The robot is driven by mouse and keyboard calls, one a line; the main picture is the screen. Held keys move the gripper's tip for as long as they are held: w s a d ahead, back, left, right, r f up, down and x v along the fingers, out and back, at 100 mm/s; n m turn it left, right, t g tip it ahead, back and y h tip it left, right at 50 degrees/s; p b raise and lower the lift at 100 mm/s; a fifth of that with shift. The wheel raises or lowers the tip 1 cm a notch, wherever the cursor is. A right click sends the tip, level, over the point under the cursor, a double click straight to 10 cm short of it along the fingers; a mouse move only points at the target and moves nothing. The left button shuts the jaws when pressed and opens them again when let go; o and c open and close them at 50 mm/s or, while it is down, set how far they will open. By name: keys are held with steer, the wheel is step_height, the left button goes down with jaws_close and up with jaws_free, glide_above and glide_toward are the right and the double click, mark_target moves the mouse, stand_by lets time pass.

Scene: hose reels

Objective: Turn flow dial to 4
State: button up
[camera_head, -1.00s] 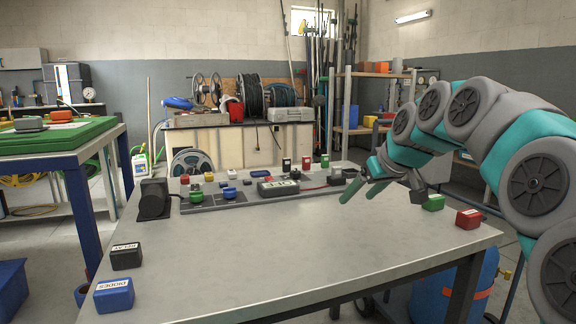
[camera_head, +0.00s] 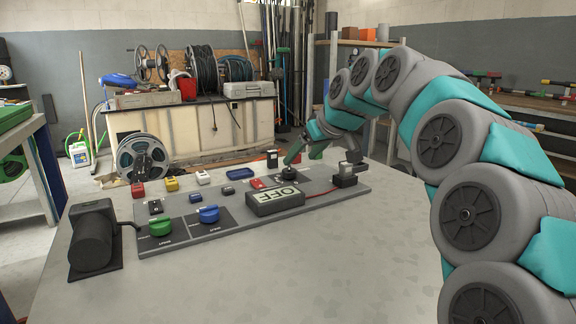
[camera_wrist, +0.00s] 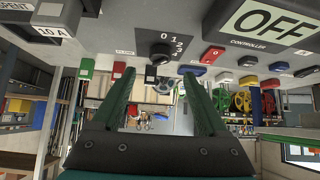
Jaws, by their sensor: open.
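The flow dial (camera_wrist: 160,53) is a round black knob in the wrist view, with 0, 1, 2 and 3 printed beside it. Its pointer position is too small to read. My gripper (camera_wrist: 158,76) is open and empty, its two green fingers either side of the view's middle. The dial shows just beyond and above the fingertips, between their lines; I see no clear contact. In the head view my gripper (camera_head: 293,158) is low over the panel's far side, behind the controller, and partly hides the dial area.
The controller reading OFF (camera_head: 275,201) stands close in front. A black motor-like unit (camera_head: 92,238) is at far left. The front tabletop is clear.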

mark_target(291, 168)
steer(key=x, duration=0.6)
steer(key=shift+w+a+f+p, duration=0.15)
steer(key=shift+w+f+p, duration=0.05)
steer(key=shift+p, duration=0.15)
steer(key=shift+c, duration=0.2)
jaws_close()
